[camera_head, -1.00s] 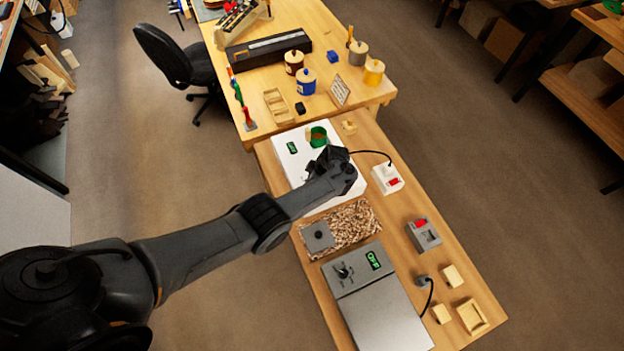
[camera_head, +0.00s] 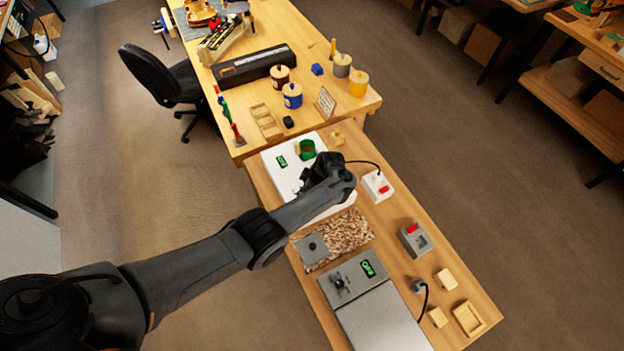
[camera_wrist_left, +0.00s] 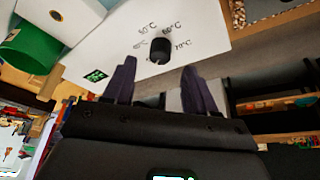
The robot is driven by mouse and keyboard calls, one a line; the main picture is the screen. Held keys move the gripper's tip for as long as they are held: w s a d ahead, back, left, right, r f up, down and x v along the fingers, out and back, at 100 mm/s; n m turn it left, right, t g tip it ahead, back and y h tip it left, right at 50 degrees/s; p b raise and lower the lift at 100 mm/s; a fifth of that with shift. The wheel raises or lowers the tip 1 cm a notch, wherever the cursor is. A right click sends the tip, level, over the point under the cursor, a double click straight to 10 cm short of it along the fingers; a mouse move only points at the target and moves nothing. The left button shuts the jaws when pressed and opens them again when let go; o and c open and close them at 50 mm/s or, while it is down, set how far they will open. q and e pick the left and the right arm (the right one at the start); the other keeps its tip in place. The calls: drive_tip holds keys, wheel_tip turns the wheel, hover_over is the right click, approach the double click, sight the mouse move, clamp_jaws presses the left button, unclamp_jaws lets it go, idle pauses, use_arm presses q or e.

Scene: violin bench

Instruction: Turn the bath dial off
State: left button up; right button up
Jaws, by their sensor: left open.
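The bath is a white box (camera_head: 279,174) with a green-lit display, which also shows in the left wrist view (camera_wrist_left: 95,75). Its black round dial (camera_wrist_left: 160,50) has temperature marks around it, with 50, 60 and 70 °C readable. I cannot tell clearly where the dial points. In the head view my wrist and hand hide the dial. My left gripper (camera_wrist_left: 158,74) is open and empty, its fingers pointing at the dial. The dial appears between and just beyond the fingertips, with no grip on it. In the head view the left gripper (camera_head: 318,168) is over the bath. My right gripper is not in view.
A green pot (camera_head: 307,149) stands on the bath's far side. A white switch box (camera_head: 377,186) with a cord is to the right. A tray of brown granules (camera_head: 345,232) and a grey device (camera_head: 352,277) with its own knob lie nearer. A jar-covered bench stands behind.

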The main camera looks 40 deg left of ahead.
use_arm(q)
drive_tip(key=p+v, duration=0.1)
drive_tip(key=v, duration=0.5)
drive_tip(key=shift+r+p, duration=0.3)
drive_tip(key=shift+r, duration=0.05)
drive_tip(key=shift+d, duration=0.15)
